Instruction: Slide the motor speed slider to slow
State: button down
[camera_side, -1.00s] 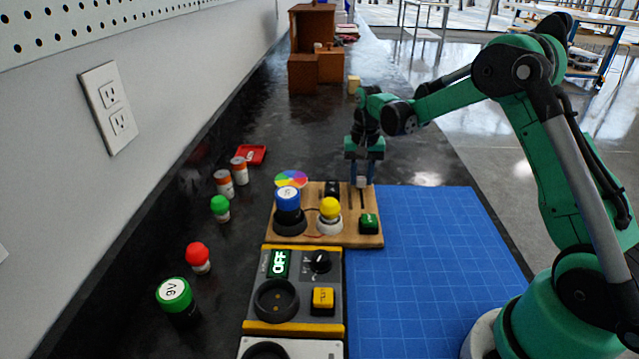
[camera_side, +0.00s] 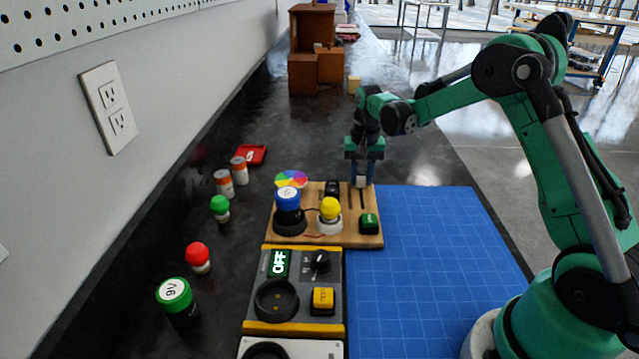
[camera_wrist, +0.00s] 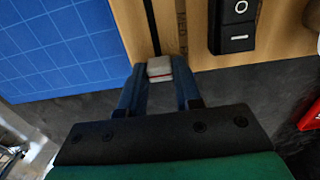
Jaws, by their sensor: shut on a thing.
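The motor speed slider is a small pale knob (camera_wrist: 159,68) on a dark slot (camera_wrist: 151,25) in the wooden board (camera_side: 345,236). The knob sits at the board's far edge, at the slot's far end in the side view. My gripper (camera_side: 361,181) is above it, pointing down. In the wrist view my gripper (camera_wrist: 160,78) has a blue finger on each side of the knob, shut on it. The fingers partly hide the knob in the side view.
On the board are a black rocker switch (camera_wrist: 234,22), a blue-capped part (camera_side: 288,198), a yellow bulb (camera_side: 330,208) and a green button (camera_side: 369,222). A grey panel (camera_side: 296,318) is nearer. The blue mat (camera_side: 430,260) is clear.

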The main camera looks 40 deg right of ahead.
aim_at(363, 207)
jog(key=s+a, duration=0.4)
jog(key=shift+s+a, duration=0.3)
jog(key=shift+s, duration=0.05)
jog(key=c, duration=0.6)
grip_release()
jog(key=shift+r, duration=2.85)
